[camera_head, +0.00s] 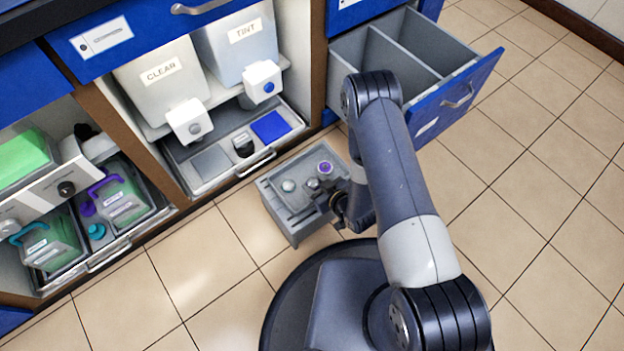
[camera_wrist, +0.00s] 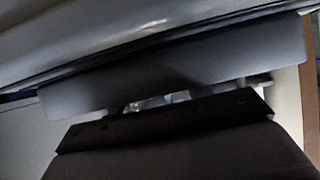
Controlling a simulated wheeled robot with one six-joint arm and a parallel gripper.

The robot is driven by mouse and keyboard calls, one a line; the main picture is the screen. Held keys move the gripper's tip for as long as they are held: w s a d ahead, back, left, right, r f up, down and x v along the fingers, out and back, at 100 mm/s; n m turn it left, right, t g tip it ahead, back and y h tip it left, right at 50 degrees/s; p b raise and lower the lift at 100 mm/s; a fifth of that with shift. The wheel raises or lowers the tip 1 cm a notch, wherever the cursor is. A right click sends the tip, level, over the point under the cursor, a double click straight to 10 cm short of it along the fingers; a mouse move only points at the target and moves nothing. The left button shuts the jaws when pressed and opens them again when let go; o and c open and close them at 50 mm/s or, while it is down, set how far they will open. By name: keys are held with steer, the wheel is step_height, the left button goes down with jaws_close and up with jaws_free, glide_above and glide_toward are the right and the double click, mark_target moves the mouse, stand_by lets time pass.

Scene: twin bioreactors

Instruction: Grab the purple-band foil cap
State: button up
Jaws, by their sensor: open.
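The purple-band foil cap (camera_head: 325,167) sits upright at the right of the top of a grey caddy (camera_head: 283,219) in the head view. Its band shows as a purple ring around a pale centre. My gripper (camera_head: 338,206) is at the caddy's right front side, just below and right of the cap in the picture. It is open, and I see nothing held in it. My arm hides part of it and the caddy's right edge. In the wrist view a dark part fills the bottom and grey surfaces lie close; I cannot make out the cap there.
Two silvery caps (camera_head: 288,186) (camera_head: 312,183) stand beside the purple-band one. An open, empty blue-fronted drawer (camera_head: 427,124) juts out behind my arm. A pulled-out tray (camera_head: 210,182) with a blue pad (camera_head: 270,127) lies behind the caddy. Tiled floor (camera_head: 205,250) is clear at left.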

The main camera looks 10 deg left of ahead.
steer(key=c, duration=0.8)
steer(key=shift+o, duration=0.2)
steer(key=shift+r, duration=0.1)
